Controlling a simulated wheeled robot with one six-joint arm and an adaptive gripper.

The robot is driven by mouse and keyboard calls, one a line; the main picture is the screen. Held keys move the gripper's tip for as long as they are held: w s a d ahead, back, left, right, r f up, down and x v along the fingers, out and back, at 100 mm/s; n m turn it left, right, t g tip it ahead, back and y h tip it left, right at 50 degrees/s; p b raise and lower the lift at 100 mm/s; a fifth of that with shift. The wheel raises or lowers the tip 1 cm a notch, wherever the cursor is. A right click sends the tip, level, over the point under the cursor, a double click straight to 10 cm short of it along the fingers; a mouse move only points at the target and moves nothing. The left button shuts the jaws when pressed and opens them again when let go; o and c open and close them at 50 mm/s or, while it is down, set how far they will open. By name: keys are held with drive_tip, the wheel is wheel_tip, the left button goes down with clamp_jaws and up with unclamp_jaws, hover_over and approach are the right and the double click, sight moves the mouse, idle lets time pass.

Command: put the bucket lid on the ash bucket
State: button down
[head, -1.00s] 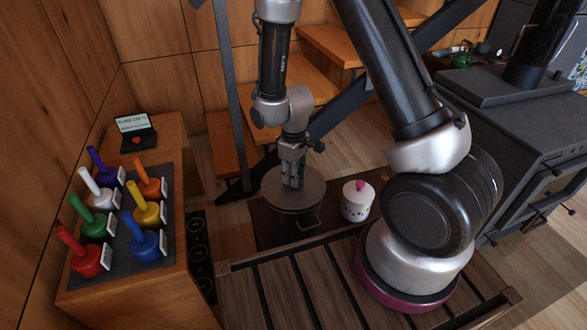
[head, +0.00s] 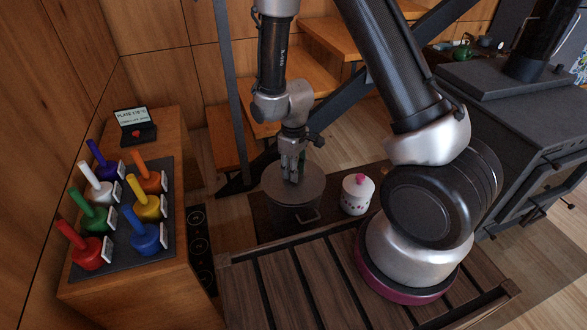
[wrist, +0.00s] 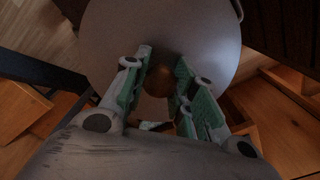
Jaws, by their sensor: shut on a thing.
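The bucket lid (head: 272,190) is a round grey disc in the middle of the head view. My gripper (head: 292,170) is above its centre, with its green-padded fingers closed around the lid's knob. In the wrist view the brown knob (wrist: 155,80) shows between the fingertips (wrist: 160,88), and the grey lid (wrist: 195,30) fills the upper middle. The ash bucket (head: 288,218) is directly under the lid, mostly hidden by it, with a handle on its front right side. I cannot tell whether the lid touches the rim.
A white jar (head: 357,195) with a pink knob stands right of the bucket. Several coloured handled pieces stand on a dark mat (head: 100,262) at left, near a small display (head: 135,125). A black stove (head: 520,110) is at right, wooden stairs (head: 300,90) behind.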

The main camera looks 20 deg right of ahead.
drive_tip(key=shift+f, duration=0.65)
drive_tip(key=c, duration=1.1)
unclamp_jaws()
wheel_tip(320, 180, up, 12)
